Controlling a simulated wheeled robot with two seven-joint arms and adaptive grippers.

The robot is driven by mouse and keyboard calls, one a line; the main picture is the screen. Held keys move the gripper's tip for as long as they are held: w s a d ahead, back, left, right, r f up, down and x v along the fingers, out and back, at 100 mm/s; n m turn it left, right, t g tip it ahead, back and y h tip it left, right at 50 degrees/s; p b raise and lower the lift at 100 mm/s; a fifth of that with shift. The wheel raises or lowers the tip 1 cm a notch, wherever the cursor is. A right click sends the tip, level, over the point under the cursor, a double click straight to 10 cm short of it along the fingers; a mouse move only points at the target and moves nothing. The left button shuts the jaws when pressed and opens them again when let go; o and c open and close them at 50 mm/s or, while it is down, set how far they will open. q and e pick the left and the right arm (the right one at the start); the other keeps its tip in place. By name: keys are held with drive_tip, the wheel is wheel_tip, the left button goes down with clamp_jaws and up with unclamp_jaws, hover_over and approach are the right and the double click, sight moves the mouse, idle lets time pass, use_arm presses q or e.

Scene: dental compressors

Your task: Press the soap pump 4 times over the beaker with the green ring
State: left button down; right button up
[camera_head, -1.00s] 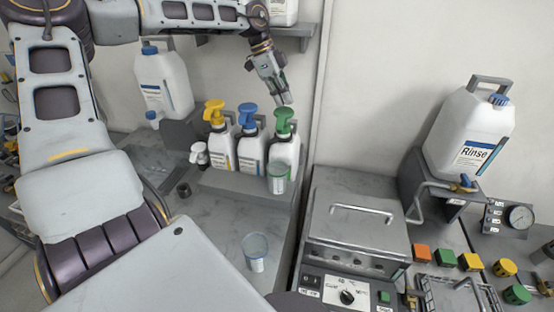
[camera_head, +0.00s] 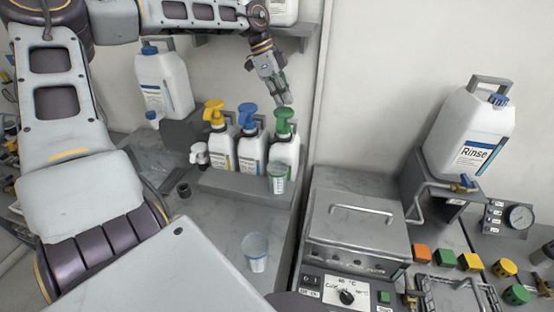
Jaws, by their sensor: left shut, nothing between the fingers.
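Three pump bottles stand in a row on a grey ledge: one with a yellow pump (camera_head: 214,112), one with a blue pump (camera_head: 247,115) and one with a green pump (camera_head: 284,120). A clear beaker with a green ring (camera_head: 277,178) stands in front of the green-pump bottle. Another clear beaker (camera_head: 255,252) stands on the counter nearer to me. My left gripper (camera_head: 287,98) is shut and empty, pointing down just above the green pump head. I cannot tell whether it touches the pump. My right gripper is not in view.
A white jug (camera_head: 163,85) stands behind the bottles on the left. A small white bottle (camera_head: 199,155) and a dark cap (camera_head: 184,189) are beside the ledge. A grey lidded device (camera_head: 352,226) and a Rinse jug (camera_head: 468,130) are on the right. The counter around the nearer beaker is clear.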

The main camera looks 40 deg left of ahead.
use_arm(q)
drive_tip(key=shift+f, duration=0.2)
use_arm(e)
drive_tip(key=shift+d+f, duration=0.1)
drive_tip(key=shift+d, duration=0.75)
use_arm(q)
drive_tip(key=shift+f, duration=0.1)
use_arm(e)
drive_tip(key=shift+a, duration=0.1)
